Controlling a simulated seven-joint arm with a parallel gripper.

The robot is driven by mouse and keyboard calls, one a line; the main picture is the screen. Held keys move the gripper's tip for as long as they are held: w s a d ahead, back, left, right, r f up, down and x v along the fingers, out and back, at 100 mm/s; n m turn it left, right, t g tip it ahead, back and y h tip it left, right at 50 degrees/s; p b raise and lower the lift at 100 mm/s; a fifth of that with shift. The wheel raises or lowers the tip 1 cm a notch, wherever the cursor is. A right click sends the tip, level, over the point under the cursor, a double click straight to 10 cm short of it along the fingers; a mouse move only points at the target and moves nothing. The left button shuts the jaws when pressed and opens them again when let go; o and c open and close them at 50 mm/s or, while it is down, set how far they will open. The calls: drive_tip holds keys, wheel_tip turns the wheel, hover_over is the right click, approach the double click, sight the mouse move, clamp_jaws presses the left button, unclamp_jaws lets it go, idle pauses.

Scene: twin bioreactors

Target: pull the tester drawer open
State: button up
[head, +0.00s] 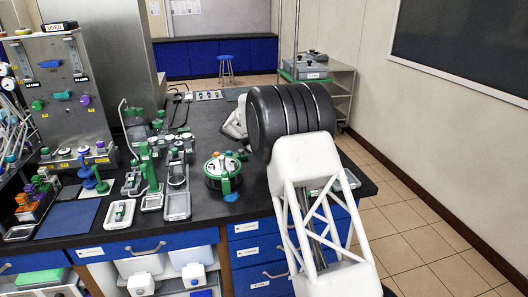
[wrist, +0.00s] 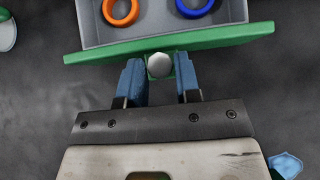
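In the wrist view, a pale round knob (wrist: 159,65) sticks out from the green front (wrist: 225,37) of a grey drawer. The drawer's inside is partly visible beyond the front, so it stands at least partly open. An orange ring (wrist: 121,12) and a blue ring (wrist: 196,7) lie in it. In the head view, my arm hides the gripper, and I cannot make out the drawer.
The dark benchtop (head: 255,200) carries several small green and grey devices left of my arm. A round green-rimmed device (head: 224,172) stands near my arm. A metal panel with valves (head: 65,88) stands at the left. A trolley (head: 340,82) stands behind at the right.

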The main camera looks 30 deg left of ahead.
clamp_jaws()
drive_tip(key=shift+s+a, duration=1.2)
drive_tip(key=shift+a, duration=0.05)
drive_tip(key=shift+o, duration=2.4)
unclamp_jaws()
drive_tip(key=shift+s, duration=0.1)
drive_tip(key=v, duration=0.7)
drive_tip(key=shift+a+r, duration=0.2)
drive_tip(key=shift+r, duration=0.1)
drive_tip(key=shift+s, duration=0.15)
